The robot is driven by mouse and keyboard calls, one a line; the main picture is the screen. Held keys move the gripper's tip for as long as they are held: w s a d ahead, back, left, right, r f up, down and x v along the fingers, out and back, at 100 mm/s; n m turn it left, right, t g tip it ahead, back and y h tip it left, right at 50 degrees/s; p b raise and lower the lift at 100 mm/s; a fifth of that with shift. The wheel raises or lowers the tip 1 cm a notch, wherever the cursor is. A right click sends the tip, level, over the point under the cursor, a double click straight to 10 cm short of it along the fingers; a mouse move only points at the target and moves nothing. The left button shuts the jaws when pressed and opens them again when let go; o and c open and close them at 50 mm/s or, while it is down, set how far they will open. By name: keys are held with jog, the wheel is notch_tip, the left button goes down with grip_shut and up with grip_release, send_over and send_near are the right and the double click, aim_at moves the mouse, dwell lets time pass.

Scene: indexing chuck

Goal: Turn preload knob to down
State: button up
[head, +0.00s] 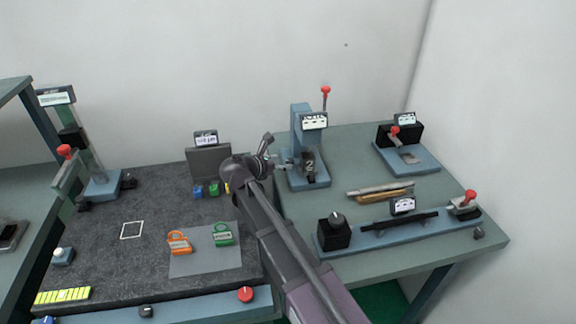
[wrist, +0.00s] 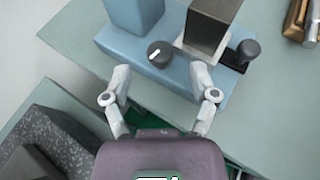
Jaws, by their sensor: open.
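A round dark knob (wrist: 159,52) with a short white mark sits on the blue base (wrist: 125,48) of a fixture in the wrist view. I take it as the preload knob; no readable label confirms this. Its mark slants from lower left to upper right. My gripper (wrist: 161,78) is open and empty, its fingertips apart on the near side of the knob and not around it. In the head view my gripper (head: 276,152) is just left of the fixture with a "2" on its dark block (head: 309,164). The knob is not clearly visible there.
A second dark knob (wrist: 247,50) stands right of the metal block (wrist: 207,28) in the wrist view. The fixture's blue upright (head: 301,125) rises close to my gripper. Bars (head: 380,191) lie to the right. A black box with a knob (head: 336,217) stands nearer.

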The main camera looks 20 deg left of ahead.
aim_at(289, 161)
jog(key=shift+b+x, duration=0.45)
jog(key=shift+x, duration=1.3)
grip_shut()
